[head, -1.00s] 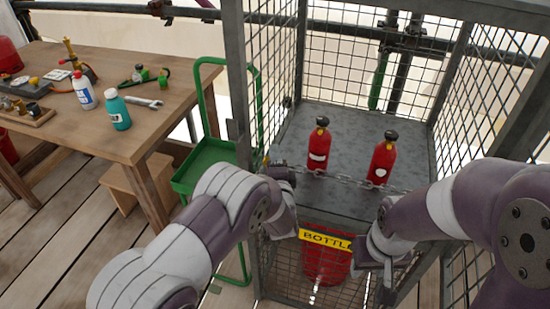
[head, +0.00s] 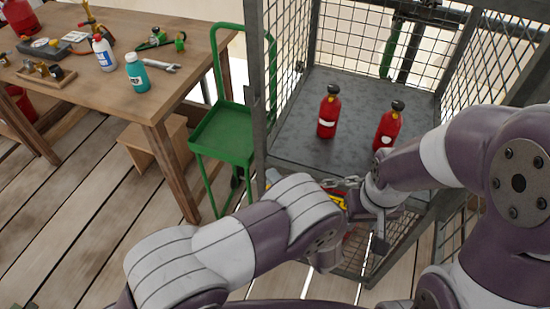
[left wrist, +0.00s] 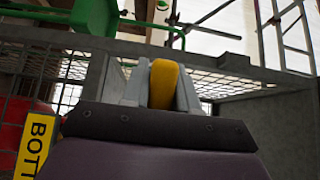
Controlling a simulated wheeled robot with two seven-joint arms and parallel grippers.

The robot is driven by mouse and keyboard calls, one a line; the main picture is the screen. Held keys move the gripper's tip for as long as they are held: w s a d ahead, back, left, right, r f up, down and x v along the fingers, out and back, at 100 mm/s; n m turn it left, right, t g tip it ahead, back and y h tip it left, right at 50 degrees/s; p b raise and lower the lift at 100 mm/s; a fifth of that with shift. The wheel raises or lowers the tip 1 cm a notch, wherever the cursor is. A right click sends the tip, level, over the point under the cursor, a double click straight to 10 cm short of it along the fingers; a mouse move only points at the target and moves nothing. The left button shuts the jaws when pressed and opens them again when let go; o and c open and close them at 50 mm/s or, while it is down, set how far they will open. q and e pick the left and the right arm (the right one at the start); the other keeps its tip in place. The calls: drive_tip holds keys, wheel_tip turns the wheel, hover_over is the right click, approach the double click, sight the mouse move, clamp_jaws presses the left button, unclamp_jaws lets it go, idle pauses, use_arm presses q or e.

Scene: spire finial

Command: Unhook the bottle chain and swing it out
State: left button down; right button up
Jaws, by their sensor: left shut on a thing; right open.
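A grey mesh cage (head: 258,75) holds two red bottles, the left one (head: 328,115) and the right one (head: 388,128), upright on its grey deck. A short run of metal chain (head: 342,183) shows at the cage front between my arms; its ends are hidden. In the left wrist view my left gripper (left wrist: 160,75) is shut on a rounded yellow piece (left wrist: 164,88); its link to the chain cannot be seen. In the head view the left fingers are hidden by my wrist. My right gripper (head: 380,222) is open in front of the cage, near the chain.
A green cart (head: 222,130) stands left of the cage. A wooden table (head: 100,95) with bottles, a wrench and tools is at the far left, beside a wooden stool (head: 152,150). A yellow lettered sign (left wrist: 35,145) shows left of the left gripper.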

use_arm(q)
drive_tip(key=shift+s+d+n+g+y, duration=0.1)
drive_tip(key=shift+s+n+g+y, duration=0.25)
drive_tip(key=shift+s, duration=0.75)
use_arm(e)
drive_tip(key=shift+r, duration=0.2)
use_arm(q)
drive_tip(key=c, duration=1)
unclamp_jaws()
drive_tip(key=shift+o, duration=0.2)
